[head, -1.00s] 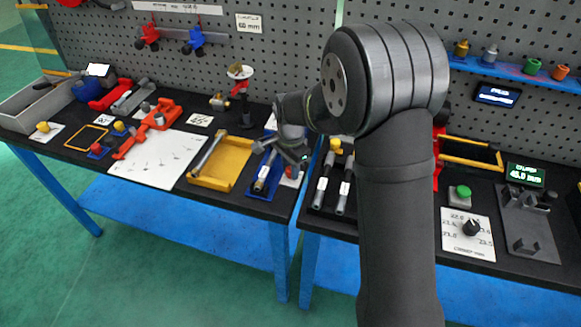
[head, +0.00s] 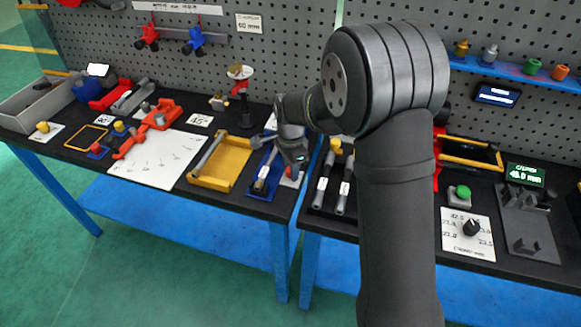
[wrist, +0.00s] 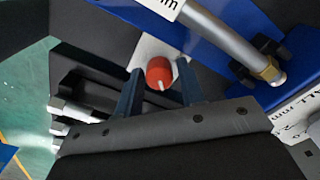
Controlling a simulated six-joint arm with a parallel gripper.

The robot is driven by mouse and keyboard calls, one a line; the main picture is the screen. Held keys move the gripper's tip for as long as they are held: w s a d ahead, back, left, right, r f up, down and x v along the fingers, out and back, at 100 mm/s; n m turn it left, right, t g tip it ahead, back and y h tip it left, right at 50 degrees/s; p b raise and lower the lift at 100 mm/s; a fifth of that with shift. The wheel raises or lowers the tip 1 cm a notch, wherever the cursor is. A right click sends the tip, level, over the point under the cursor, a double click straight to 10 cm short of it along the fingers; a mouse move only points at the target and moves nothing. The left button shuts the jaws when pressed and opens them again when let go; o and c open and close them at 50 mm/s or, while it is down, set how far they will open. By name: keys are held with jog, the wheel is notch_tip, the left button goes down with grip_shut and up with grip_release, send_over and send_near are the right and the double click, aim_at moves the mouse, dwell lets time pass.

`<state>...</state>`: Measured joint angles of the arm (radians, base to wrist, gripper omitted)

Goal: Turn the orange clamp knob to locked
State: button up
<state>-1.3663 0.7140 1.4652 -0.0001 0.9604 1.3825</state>
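The orange-red clamp knob (wrist: 159,73) shows in the wrist view, round, with a white pointer mark on its lower edge. It sits on a pale plate (wrist: 150,47), mostly hidden; no locked marking is readable. My gripper (wrist: 160,88) is open, with one blue finger on each side of the knob. I see gaps between fingers and knob and cannot tell how deep the fingers reach. In the head view my gripper (head: 296,168) is at the right front of the left bench, over the knob's spot, and mostly hides the knob.
A blue tray (wrist: 222,45) with a metal rod lies beside the knob. On the other side is a black holder (wrist: 85,80) with rods. A yellow tray (head: 232,165) stands further left. The bench's front edge is close.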

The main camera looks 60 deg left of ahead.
jog(key=shift+o, duration=0.9)
notch_tip(320, 180, up, 17)
jog(key=shift+r, duration=0.2)
jog(key=shift+f, duration=0.15)
notch_tip(320, 180, down, 17)
jog(key=shift+f, duration=0.1)
dwell(0.6)
